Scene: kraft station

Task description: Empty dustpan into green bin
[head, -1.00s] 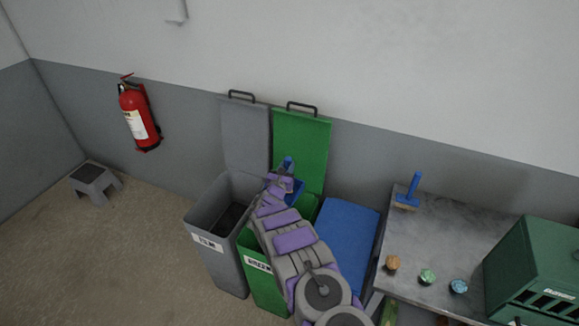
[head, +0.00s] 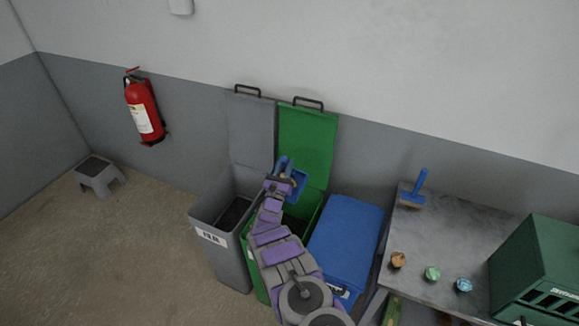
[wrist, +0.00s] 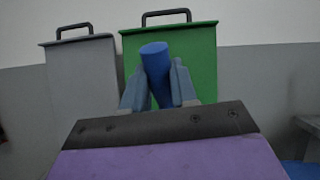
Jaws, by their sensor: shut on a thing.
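My gripper (head: 281,176) is shut on the blue handle of the dustpan (head: 298,182), which shows just right of the gripper in the head view. In the wrist view the blue handle (wrist: 156,72) stands between the two fingers (wrist: 158,88). The green bin (head: 309,218) has its lid (head: 307,143) raised against the wall. The gripper and dustpan are over the green bin's opening, in front of the raised lid. The dustpan's contents cannot be made out. My arm hides much of the bin's front.
A grey bin (head: 222,262) with its lid up stands left of the green one. A blue bin (head: 346,240) with its lid shut stands to the right. A metal table (head: 440,240) holds a blue brush (head: 415,190) and a green box (head: 540,262). The floor at left holds a step stool (head: 97,178).

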